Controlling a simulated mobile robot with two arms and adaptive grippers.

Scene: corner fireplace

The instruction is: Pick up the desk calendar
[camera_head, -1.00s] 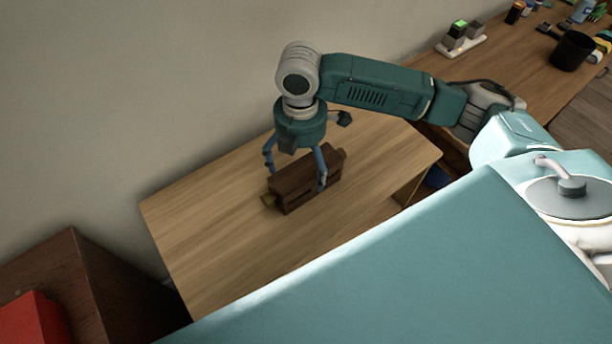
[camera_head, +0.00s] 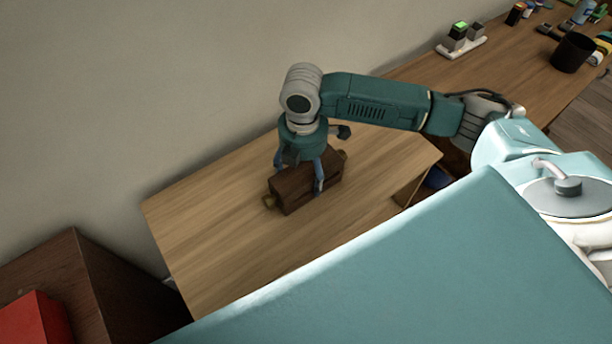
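The desk calendar (camera_head: 295,192) is a dark brown wooden block with brass-coloured knobs at its ends. It sits on the light wooden table, in the middle of the head view. My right gripper (camera_head: 299,178), whose arm comes in from the right, points down over it. Its blue fingers lie on opposite sides of the block, close against it, and it looks shut on the calendar. The far finger is partly hidden behind the block. My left gripper is not in view.
The light wooden table (camera_head: 215,235) has free room around the block, with a wall behind. A dark brown cabinet (camera_head: 75,265) with a red object (camera_head: 35,318) stands at lower left. Another desk at upper right holds a black cup (camera_head: 572,52) and small items.

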